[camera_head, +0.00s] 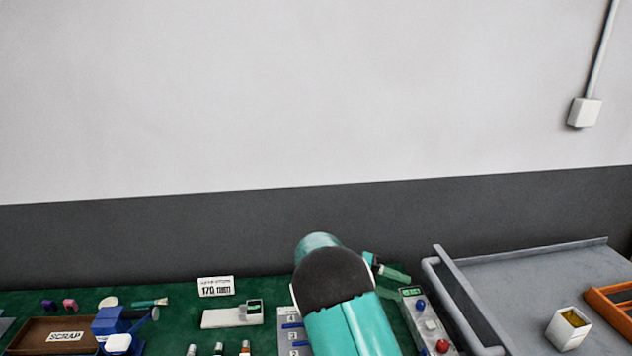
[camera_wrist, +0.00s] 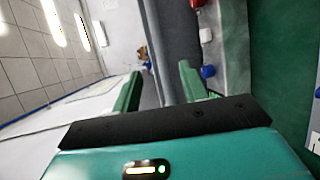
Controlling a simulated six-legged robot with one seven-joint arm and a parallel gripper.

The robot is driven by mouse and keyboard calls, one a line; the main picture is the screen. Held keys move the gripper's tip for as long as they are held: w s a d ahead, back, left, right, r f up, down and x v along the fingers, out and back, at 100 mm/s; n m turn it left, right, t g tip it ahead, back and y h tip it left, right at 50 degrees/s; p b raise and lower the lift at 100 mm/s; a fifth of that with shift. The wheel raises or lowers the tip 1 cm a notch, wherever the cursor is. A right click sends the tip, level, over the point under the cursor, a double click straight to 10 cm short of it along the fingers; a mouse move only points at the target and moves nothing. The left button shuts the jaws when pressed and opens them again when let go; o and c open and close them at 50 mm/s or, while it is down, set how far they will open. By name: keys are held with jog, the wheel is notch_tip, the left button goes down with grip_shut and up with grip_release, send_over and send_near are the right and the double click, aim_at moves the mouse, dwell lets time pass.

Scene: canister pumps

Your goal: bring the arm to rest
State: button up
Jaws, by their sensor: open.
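My teal arm rises at the bottom middle of the head view, its dark rounded joint standing over the green bench mat (camera_head: 265,285). In the wrist view my gripper (camera_wrist: 158,85) has its two green fingers apart, with nothing between them. It looks out along the bench and the room, tilted.
A panel with a blue knob and a red knob (camera_head: 442,346) is right of my arm. Further right is a grey tray (camera_head: 505,290) with a white box (camera_head: 568,328) and an orange bin (camera_head: 612,305). Left are a scrap tray (camera_head: 30,335), a blue device (camera_head: 112,320) and a 170 mm sign (camera_head: 216,286).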

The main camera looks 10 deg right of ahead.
jog(key=s+a+r+n+t+y, duration=0.1)
jog(key=s+a+r+t+y, duration=0.2)
jog(key=s, duration=0.6)
jog(key=s+a+r+n+t+y, duration=0.1)
jog(key=s+a+r+t+y, duration=0.3)
jog(key=s, duration=0.6)
jog(key=s+a+r+n+t+y, duration=0.1)
jog(key=s+a+r+t+y, duration=0.3)
jog(key=s+r+y, duration=0.3)
jog(key=shift+s+r, duration=0.55)
jog(key=shift+s, duration=0.7)
jog(key=shift+w, duration=0.15)
